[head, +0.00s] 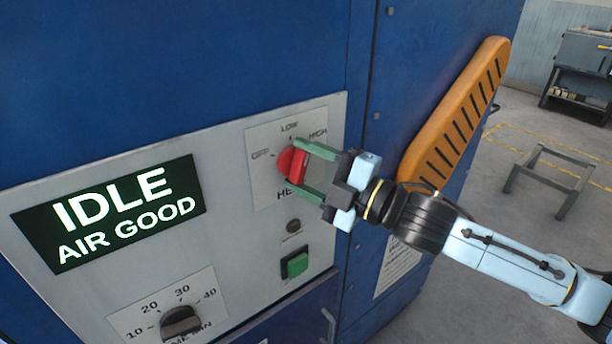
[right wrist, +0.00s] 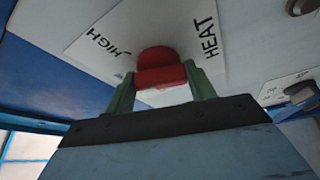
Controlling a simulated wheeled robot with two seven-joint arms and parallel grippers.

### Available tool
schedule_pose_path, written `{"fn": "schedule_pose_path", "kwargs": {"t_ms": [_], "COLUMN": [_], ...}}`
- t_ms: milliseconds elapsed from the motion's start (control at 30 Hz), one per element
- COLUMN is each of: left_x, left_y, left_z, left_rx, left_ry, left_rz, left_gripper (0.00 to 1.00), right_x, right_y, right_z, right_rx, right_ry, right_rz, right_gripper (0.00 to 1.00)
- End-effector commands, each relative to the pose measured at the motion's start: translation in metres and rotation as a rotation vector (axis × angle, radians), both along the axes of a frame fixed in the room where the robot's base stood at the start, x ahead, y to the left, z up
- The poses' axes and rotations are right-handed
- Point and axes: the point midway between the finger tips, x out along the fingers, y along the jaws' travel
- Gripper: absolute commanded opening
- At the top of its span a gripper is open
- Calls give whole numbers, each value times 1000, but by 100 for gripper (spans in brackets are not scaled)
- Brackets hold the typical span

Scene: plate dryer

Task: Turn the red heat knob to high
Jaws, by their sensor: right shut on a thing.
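The red heat knob (head: 291,163) is on a pale plate marked OFF, LOW and HIGH on the front panel of the blue machine. My right gripper (head: 301,167) comes in from the right, one green finger above the knob and one below, shut on it. In the right wrist view the red knob (right wrist: 161,67) sits between the two green fingers (right wrist: 160,88), with the words HIGH and HEAT on either side. The fingers partly cover the knob, and I cannot tell which mark it points to. My left gripper is not in view.
A screen (head: 108,213) reads IDLE, AIR GOOD. Below the heat plate are a small dark round fitting (head: 293,226) and a green button (head: 295,264). A dark timer knob (head: 181,321) is lower left. An orange slotted guard (head: 456,108) juts out behind my right arm.

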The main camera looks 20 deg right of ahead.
Motion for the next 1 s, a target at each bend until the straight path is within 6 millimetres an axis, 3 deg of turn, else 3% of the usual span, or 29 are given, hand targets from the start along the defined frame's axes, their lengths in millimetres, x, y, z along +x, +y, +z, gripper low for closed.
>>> {"fn": "schedule_pose_path", "kwargs": {"t_ms": [233, 600, 1000], "left_x": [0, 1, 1], "left_y": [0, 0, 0], "left_z": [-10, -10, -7], "left_rx": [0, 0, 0], "left_ry": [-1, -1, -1], "left_rz": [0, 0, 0], "left_gripper": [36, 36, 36], "right_x": [-1, 0, -1], "right_y": [1, 2, 2], "right_z": [-3, -2, -2], "right_rx": [227, 520, 685], "right_ry": [84, 190, 248], "right_rz": [1, -1, 0], "right_gripper": [32, 32, 32]}}
